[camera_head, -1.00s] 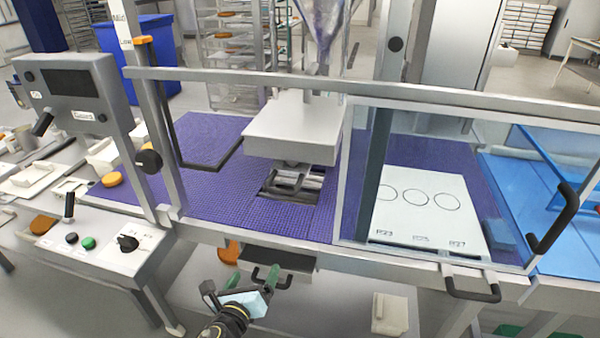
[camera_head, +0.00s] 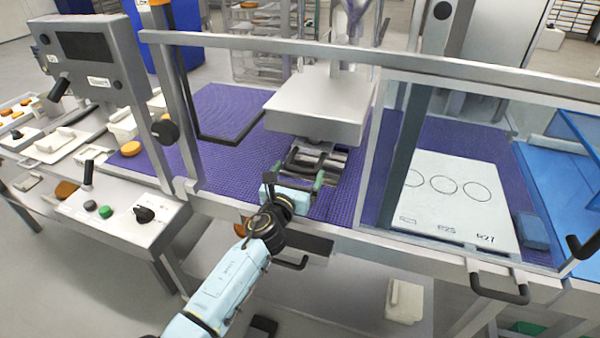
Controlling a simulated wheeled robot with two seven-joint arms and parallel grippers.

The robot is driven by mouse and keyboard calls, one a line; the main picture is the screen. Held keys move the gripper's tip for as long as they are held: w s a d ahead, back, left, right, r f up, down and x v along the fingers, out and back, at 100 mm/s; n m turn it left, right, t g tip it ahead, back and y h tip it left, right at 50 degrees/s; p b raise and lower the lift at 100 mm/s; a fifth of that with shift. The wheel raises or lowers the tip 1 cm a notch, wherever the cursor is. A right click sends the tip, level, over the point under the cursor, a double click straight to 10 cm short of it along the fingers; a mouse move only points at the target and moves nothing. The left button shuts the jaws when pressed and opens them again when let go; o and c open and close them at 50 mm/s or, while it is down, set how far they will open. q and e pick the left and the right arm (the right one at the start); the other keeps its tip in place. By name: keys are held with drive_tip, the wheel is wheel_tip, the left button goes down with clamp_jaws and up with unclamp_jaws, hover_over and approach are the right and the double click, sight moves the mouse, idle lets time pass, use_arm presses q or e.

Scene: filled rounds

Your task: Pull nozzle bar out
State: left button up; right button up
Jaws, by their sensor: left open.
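The nozzle bar (camera_head: 326,158) appears to be the grey metal piece under the depositor's pale box-shaped head (camera_head: 318,100), above the purple mesh belt (camera_head: 228,112). My arm partly covers the area in front of it. My left gripper (camera_head: 296,181) is open, with its green-tipped fingers spread and pointing toward the metal piece. It is over the front edge of the belt, just in front of the piece. I cannot tell whether a finger touches it. Nothing shows between the fingers. My right gripper is not in view.
A clear guard panel (camera_head: 455,180) with a frame closes off the right side. A black-handled frame (camera_head: 222,140) stands left of the head. A control box (camera_head: 120,215) with knobs is at the left. A drawer handle (camera_head: 292,264) sits below the front rail.

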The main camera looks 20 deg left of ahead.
use_arm(q)
drive_tip(key=shift+w, duration=1)
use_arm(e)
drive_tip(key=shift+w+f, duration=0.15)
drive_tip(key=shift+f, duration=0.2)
